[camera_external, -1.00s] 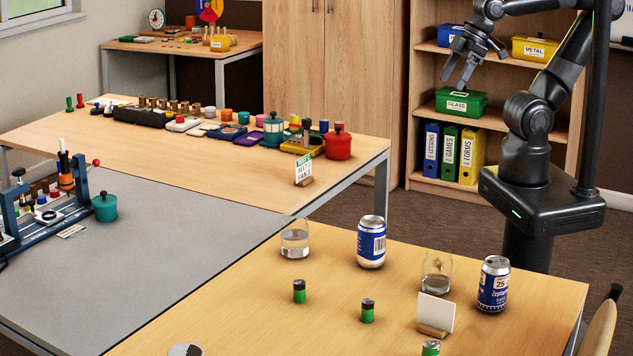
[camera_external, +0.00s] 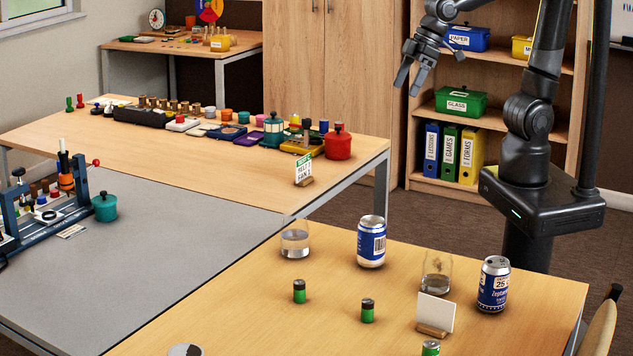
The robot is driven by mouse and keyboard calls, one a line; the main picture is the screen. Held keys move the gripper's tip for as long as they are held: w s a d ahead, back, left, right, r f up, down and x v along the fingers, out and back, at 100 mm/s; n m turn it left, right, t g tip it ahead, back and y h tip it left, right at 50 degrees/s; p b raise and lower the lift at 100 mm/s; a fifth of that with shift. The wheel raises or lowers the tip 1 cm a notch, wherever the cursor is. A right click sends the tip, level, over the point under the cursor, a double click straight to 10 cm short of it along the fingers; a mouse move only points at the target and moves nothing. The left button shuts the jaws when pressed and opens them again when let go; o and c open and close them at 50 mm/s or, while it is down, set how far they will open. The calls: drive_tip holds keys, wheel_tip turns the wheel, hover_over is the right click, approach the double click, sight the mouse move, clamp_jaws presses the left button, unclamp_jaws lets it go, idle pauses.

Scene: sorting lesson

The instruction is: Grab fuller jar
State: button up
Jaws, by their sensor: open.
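Two clear glass jars stand upright on the near wooden table. The left jar (camera_external: 295,241) stands near the table's far left edge with clear liquid in it. The right jar (camera_external: 437,268) stands between two blue cans and also holds some liquid; a white card hides part of its lower side. The liquid looks somewhat higher in the left jar, but the difference is small in this view. My gripper (camera_external: 407,90) is open and empty, pointing down in the air, high above and well apart from both jars.
A blue-and-white can (camera_external: 371,243) stands right of the left jar, and another can (camera_external: 494,284) right of the right jar. Green batteries (camera_external: 299,292) stand in front, near the white card (camera_external: 435,312). A shelf (camera_external: 490,120) stands behind my arm.

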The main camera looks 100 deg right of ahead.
drive_tip(key=w+a+f, duration=0.2)
drive_tip(key=w+f, duration=0.2)
drive_tip(key=w, duration=0.4)
approach(295, 232)
drive_tip(key=s+d, duration=0.1)
drive_tip(key=d, duration=0.1)
drive_tip(key=shift+g+h, duration=0.4)
drive_tip(key=x, duration=0.6)
drive_tip(key=shift+d+f, duration=0.15)
drive_tip(key=shift+f, duration=0.25)
drive_tip(key=shift+w+x, duration=0.1)
drive_tip(key=shift+x, duration=1.2)
drive_tip(key=shift+w+x, duration=0.15)
drive_tip(key=shift+x, duration=1.2)
drive_tip(key=shift+r, duration=0.1)
drive_tip(key=c, duration=1.3)
drive_tip(key=shift+o, duration=0.2)
drive_tip(key=shift+r, duration=0.25)
